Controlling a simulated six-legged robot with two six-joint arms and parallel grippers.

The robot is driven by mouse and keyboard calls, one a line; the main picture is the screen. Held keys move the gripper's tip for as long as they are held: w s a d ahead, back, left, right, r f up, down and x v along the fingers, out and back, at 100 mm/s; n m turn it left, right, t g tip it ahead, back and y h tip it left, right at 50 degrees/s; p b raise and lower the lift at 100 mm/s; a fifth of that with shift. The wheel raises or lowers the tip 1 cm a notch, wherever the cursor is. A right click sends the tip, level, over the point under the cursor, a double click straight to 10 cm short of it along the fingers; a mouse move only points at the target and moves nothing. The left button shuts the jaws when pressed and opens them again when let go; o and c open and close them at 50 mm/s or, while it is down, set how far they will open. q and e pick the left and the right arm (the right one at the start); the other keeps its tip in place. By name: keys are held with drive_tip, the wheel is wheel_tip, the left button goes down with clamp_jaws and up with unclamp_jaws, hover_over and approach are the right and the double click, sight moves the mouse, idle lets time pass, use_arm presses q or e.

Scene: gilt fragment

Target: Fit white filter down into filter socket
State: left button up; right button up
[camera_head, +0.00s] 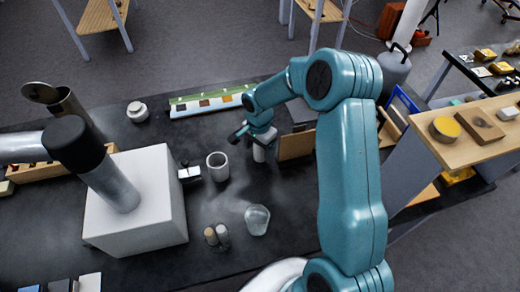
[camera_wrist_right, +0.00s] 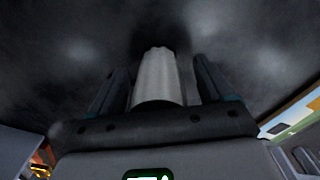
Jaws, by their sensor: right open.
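The white filter appears to be the pale upright cylinder (camera_wrist_right: 157,78) between my right gripper's fingers in the right wrist view. In the head view, the white cylinder (camera_head: 260,153) shows just below the gripper, partly covered by it. My right gripper (camera_head: 254,138) is low over the black bench. It is open, with a dark finger on each side of the cylinder, as the right wrist view of the gripper (camera_wrist_right: 160,72) shows. I cannot surely tell the filter socket; a hollow pale cup (camera_head: 217,166) stands just left of the gripper. My left gripper is not in view.
A white block (camera_head: 135,225) with a black-capped cylinder stands at the left. A clear glass (camera_head: 257,219) and two small capped pieces (camera_head: 216,236) stand nearer the front. A long tray (camera_head: 205,103) lies behind the gripper, and a brown panel (camera_head: 297,145) stands close at its right.

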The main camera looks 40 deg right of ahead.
drive_tip(key=shift+s+d+r, duration=0.1)
drive_tip(key=shift+s+r, duration=0.05)
drive_tip(key=c, duration=0.9)
drive_tip(key=shift+c, duration=1.1)
